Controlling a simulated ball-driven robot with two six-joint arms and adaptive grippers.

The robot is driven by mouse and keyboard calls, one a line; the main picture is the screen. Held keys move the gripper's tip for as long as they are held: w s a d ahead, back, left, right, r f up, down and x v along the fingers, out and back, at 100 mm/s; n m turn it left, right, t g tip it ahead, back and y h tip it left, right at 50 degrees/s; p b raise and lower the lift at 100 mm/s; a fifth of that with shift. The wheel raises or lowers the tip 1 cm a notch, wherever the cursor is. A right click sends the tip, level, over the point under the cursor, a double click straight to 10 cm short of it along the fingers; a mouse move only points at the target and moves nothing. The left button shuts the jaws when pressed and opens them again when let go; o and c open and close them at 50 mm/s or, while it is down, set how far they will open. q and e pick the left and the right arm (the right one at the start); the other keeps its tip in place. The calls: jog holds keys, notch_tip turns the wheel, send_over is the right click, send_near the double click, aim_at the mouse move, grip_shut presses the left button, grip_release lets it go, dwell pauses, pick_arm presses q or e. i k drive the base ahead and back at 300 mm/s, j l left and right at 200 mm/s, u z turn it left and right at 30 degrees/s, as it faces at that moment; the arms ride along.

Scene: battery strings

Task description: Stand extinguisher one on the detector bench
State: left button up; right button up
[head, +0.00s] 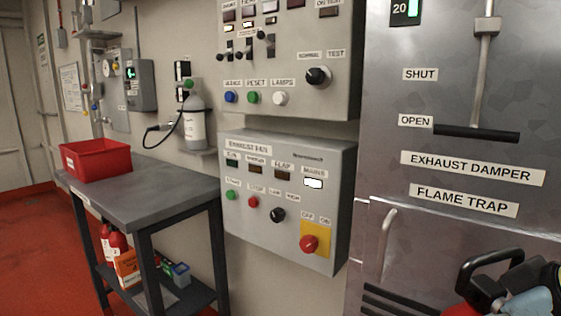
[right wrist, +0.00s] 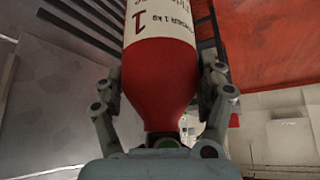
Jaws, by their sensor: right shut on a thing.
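A grey bench (head: 140,206), likely the detector bench, stands at the left, well away from the gripper. My left gripper is not in view.
A red bin (head: 96,160) sits on the bench's back left; the rest of its top is clear. Red bottles (head: 117,244) and an orange box (head: 127,268) are below. A grey bottle (head: 194,122) and control panel (head: 285,200) are on the wall. A steel cabinet (head: 460,120) stands right.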

aim_at(134, 194)
jog(key=i+j, duration=0.15)
jog(key=j, duration=0.2)
jog(key=i+j, duration=0.15)
jog(key=j, duration=0.2)
jog(key=i+j, duration=0.15)
jog(key=j, duration=0.2)
jog(key=i+j, duration=0.1)
jog(key=j, duration=0.2)
jog(key=i+j, duration=0.15)
jog(key=j, duration=0.2)
